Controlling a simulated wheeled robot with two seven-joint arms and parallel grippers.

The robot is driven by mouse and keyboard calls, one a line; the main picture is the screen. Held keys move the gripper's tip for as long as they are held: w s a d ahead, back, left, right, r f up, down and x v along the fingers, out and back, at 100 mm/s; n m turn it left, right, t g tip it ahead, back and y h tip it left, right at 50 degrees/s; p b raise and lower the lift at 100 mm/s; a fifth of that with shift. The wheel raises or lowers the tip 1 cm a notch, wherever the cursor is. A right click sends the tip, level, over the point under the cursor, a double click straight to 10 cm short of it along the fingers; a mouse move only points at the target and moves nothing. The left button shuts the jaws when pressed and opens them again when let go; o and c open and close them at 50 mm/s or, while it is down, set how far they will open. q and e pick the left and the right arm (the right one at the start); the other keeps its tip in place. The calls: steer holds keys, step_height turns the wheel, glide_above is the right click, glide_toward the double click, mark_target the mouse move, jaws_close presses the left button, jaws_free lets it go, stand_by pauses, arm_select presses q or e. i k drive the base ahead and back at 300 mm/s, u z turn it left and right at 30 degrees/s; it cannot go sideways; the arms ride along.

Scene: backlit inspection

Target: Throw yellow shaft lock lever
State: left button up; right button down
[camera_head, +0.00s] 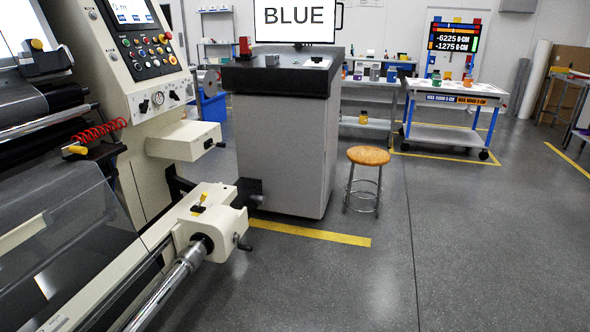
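A small yellow lever (203,197) stands up on top of a cream housing (216,221) at the near end of the machine. It leans slightly and its base sits by a dark fitting. A metal shaft (172,284) runs from the dark round opening of this housing toward the bottom of the picture. A black crank handle (242,243) sticks out on the housing's right side. Neither of my grippers is in view.
The cream machine (146,100) with its button panel (145,53) fills the left side. A second yellow handle (78,150) sits by a red coiled hose (99,130). A grey cabinet (276,145) stands behind the lever. A stool (367,157) stands right of it; floor at right is clear.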

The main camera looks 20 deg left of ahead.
mark_target(204, 197)
steer(key=u, duration=0.75)
steer(key=i, duration=1.65)
steer(key=u, duration=1.65)
steer(key=i, duration=0.9)
steer(key=u, duration=0.15)
